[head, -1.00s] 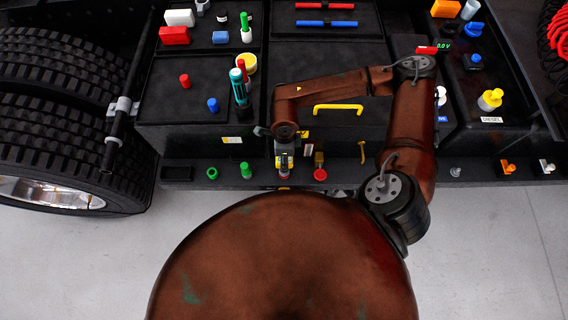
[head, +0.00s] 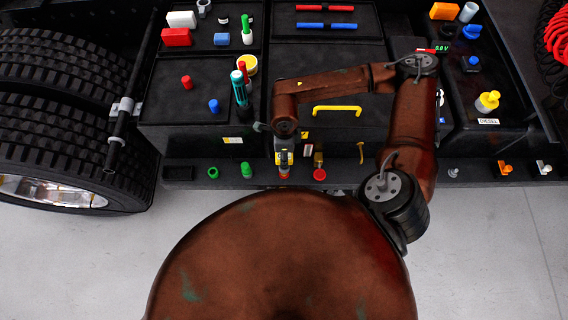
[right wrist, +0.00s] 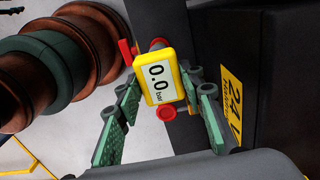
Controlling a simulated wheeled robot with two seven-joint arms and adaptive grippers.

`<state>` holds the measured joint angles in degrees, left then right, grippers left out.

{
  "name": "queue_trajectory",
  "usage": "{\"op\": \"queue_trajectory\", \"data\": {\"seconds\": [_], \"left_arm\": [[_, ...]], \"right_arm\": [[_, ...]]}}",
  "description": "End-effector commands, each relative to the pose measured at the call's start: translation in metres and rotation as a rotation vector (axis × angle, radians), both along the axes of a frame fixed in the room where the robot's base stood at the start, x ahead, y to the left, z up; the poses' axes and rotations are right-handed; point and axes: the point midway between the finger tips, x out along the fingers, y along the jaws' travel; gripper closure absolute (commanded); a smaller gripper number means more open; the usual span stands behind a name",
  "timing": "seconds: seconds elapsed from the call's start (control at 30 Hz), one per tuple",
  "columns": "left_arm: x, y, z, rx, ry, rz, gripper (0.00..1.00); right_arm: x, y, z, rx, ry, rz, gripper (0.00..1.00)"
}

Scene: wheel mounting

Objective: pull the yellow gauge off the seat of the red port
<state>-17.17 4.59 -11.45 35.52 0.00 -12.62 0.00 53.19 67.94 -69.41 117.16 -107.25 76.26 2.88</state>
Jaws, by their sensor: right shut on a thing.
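The yellow gauge (right wrist: 161,78) shows its white face reading 0.0 bar in the right wrist view, between the green-padded fingers of my right gripper (right wrist: 163,120), which is shut on it. In the head view my right gripper (head: 283,157) is over the front ledge, pointing down at the gauge. A red part (head: 284,175), apparently the red port, shows just below the gripper. In the wrist view a red piece (right wrist: 157,43) shows at the gauge's upper end; whether the gauge touches its seat is hidden. My left gripper is not in view.
A red round cap (head: 320,174) and a brass fitting (head: 318,158) are close on the right along the ledge. Green caps (head: 246,170) are to the left. A yellow handle (head: 338,109) and the dark box with the 24V label (right wrist: 232,98) are behind.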

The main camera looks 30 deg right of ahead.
Motion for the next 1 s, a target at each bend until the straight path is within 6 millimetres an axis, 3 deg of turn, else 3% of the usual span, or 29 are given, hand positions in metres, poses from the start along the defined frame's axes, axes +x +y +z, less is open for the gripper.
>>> {"op": "queue_trajectory", "data": {"seconds": [0.53, 1.0], "left_arm": [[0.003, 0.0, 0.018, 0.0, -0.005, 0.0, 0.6], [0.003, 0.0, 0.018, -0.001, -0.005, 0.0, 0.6]], "right_arm": [[0.0, 0.0, 0.032, 0.001, -0.003, 0.001, 0.98], [0.001, 0.0, 0.033, 0.001, -0.002, 0.001, 0.98]]}}
